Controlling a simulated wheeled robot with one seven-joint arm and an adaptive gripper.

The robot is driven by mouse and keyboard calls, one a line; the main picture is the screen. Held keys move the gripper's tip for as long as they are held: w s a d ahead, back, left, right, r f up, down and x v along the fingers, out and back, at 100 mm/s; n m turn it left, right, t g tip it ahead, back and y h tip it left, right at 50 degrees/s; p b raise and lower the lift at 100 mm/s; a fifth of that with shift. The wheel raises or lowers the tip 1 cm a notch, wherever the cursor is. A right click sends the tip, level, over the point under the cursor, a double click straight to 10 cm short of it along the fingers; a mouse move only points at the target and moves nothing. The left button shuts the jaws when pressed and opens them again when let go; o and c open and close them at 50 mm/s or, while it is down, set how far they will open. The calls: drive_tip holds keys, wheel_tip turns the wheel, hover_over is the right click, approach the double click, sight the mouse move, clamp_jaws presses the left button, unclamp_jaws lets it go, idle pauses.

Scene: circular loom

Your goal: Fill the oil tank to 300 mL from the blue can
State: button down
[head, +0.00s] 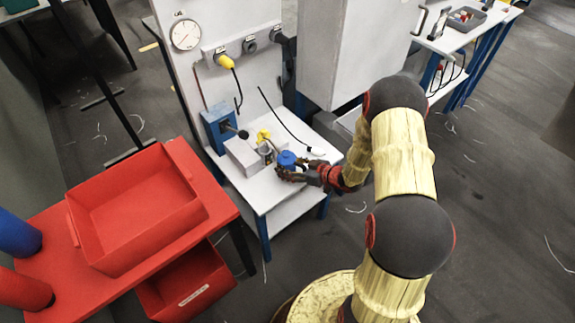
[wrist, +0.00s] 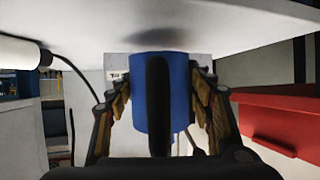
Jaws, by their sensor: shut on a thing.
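The blue can (head: 287,159) is at the front right part of a small white table, beside a light grey box (head: 243,154) that appears to be the oil tank. A thin spout seems to reach from the can up and left toward a yellow part (head: 263,135) over the box. My gripper (head: 290,171) comes from the right and is shut on the can. In the wrist view the can (wrist: 180,100) sits between both fingers of my gripper (wrist: 162,95), partly hidden by a dark upright bar. The oil level cannot be read.
A blue block with a black knob (head: 218,128) stands behind the box. A dark cable with a white end (head: 316,151) lies on the small white table (head: 257,194). A red bin (head: 130,215) is at left. A gauge (head: 185,34) and yellow plug (head: 226,62) are on the panel.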

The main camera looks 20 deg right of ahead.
sight(295, 169)
drive_tip(key=shift+s+d+r+g+h+p, duration=0.15)
drive_tip(key=shift+s+g+h+p, duration=0.2)
drive_tip(key=shift+p, duration=0.35)
drive_tip(key=shift+s+d+f+g+h+p, duration=0.1)
drive_tip(key=shift+s+d+g+h+p, duration=0.1)
drive_tip(key=shift+g+p, duration=0.4)
drive_tip(key=shift+s+d+r+g+h+p, duration=0.1)
drive_tip(key=shift+s+g+h+p, duration=0.15)
drive_tip(key=shift+p, duration=0.6)
drive_tip(key=p, duration=0.1)
drive_tip(key=r+g+p, duration=0.1)
drive_tip(key=p, duration=0.1)
drive_tip(key=h+p, duration=0.1)
drive_tip(key=shift+s+d+r+g+p, duration=0.25)
drive_tip(key=shift+s+r+g+p, duration=0.05)
drive_tip(key=shift+g+p, duration=0.1)
drive_tip(key=shift+s+f, duration=0.1)
drive_tip(key=shift+f, duration=0.15)
drive_tip(key=shift+s+d+r+g+h+p, duration=0.1)
drive_tip(key=shift+r+g+h+p, duration=0.45)
drive_tip(key=shift+p, duration=1.75)
drive_tip(key=shift+s+d+r+g+h+p, duration=0.25)
drive_tip(key=shift+r+p, duration=0.6)
drive_tip(key=shift+p, duration=1.4)
drive_tip(key=shift+w+a, duration=0.2)
drive_tip(key=shift+a, duration=0.05)
